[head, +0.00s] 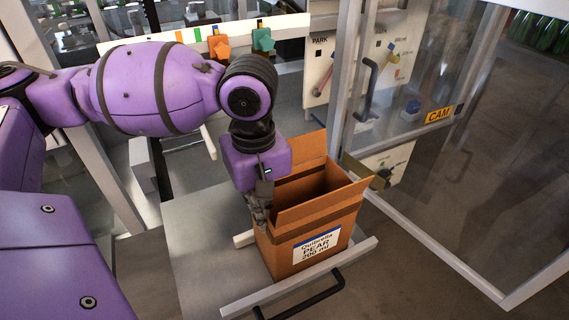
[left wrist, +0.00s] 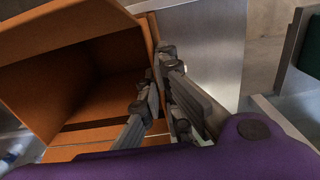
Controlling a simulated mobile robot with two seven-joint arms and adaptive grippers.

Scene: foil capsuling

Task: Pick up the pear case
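The pear case (head: 308,228) is an open-topped brown cardboard box with its flaps up. A white label reading "Quibrella PEAR 200 ml" is on its front. It stands upright near the front of a grey platform (head: 196,240). My left gripper (head: 262,218) points down at the case's left side, near the front corner. In the left wrist view its fingers (left wrist: 158,88) lie close together, around the edge of the case's wall (left wrist: 152,45), and look shut on it. The contact itself is partly hidden by the fingers. The inside of the case looks empty where it shows. My right gripper is not in view.
A metal rail with a black handle (head: 306,297) runs along the platform's front edge. A framed clear door with a yellow CAM sign (head: 439,115) stands to the right. Behind the case is a white panel (head: 318,68) with levers. Open floor lies at lower right.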

